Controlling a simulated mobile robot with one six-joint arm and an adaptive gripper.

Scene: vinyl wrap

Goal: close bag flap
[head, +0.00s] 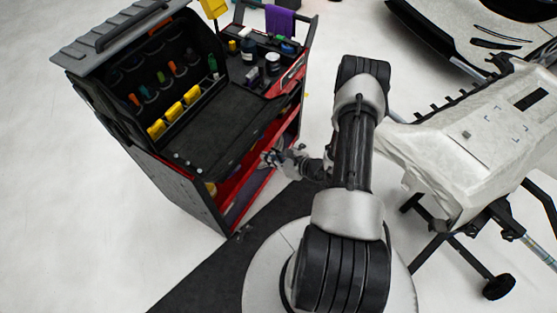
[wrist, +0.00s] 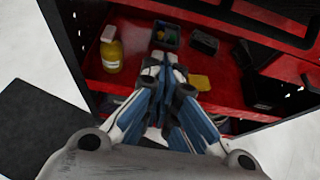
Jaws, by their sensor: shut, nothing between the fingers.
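What looks like the bag is a black open case (head: 208,118) on top of a black and red cart. Its flap, a black panel with tools in loops (head: 150,75), stands raised at the back left under a grey lid with a handle (head: 118,30). I cannot tell for certain which part is the bag's flap. My gripper (head: 270,158) is at the cart's open front side, below the top and apart from the raised panel. In the wrist view my gripper (wrist: 164,68) is shut and empty, pointing at a red shelf (wrist: 130,85).
The shelf holds a yellow bottle (wrist: 111,55), a small bin (wrist: 166,36), a black box (wrist: 204,43) and a yellow item (wrist: 200,82). A purple cloth (head: 280,21) hangs at the cart's back. A white car panel on a stand (head: 475,140) is at the right.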

